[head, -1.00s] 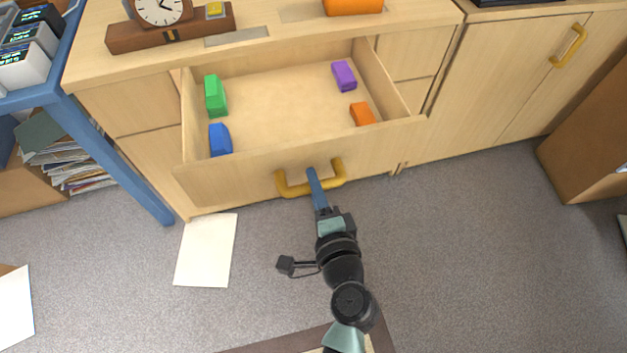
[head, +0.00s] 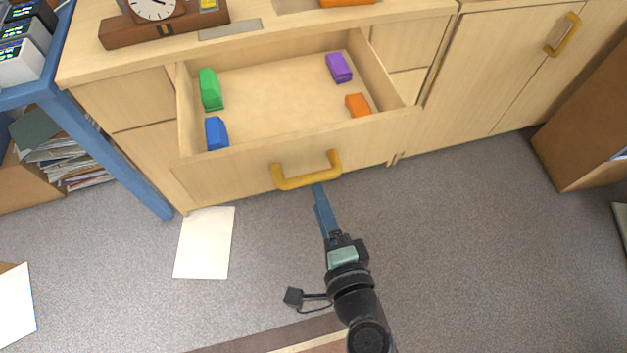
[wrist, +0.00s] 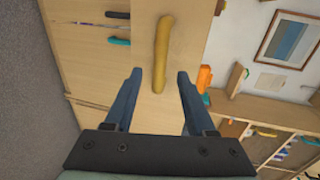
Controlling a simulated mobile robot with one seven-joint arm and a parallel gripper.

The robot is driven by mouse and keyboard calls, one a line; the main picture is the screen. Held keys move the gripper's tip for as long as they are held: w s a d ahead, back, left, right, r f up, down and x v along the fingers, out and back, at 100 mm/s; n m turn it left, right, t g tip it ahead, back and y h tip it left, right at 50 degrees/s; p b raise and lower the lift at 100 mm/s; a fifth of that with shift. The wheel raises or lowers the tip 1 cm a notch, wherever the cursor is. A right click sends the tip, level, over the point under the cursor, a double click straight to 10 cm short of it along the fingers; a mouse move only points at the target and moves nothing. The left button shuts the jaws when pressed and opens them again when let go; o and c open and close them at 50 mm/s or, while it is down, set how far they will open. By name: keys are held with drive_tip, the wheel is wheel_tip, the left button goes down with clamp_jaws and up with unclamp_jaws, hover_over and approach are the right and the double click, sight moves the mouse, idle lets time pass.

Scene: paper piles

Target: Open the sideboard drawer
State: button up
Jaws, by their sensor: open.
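The sideboard drawer (head: 240,172) stands pulled out from the wooden sideboard (head: 120,92). Its yellow handle (head: 307,178) is on the drawer front, and the handle also shows in the wrist view (wrist: 163,52). Inside lie a green block (head: 210,90), a blue block (head: 216,133), a purple block (head: 339,68) and an orange block (head: 358,105). My gripper (head: 318,188) is just in front of the handle, apart from it. In the wrist view my gripper (wrist: 160,75) has its two blue fingers spread with nothing between them, and the handle is beyond the fingertips.
A clock (head: 152,8) stands on the sideboard top. A blue table (head: 105,150) stands at left, over a box of papers (head: 60,150). A paper sheet (head: 204,243) lies on the floor. A brown box (head: 590,130) is at right. Carpet (head: 470,250) right of my arm is clear.

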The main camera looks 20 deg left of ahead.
drive_tip(key=v, duration=0.6)
idle(0.4)
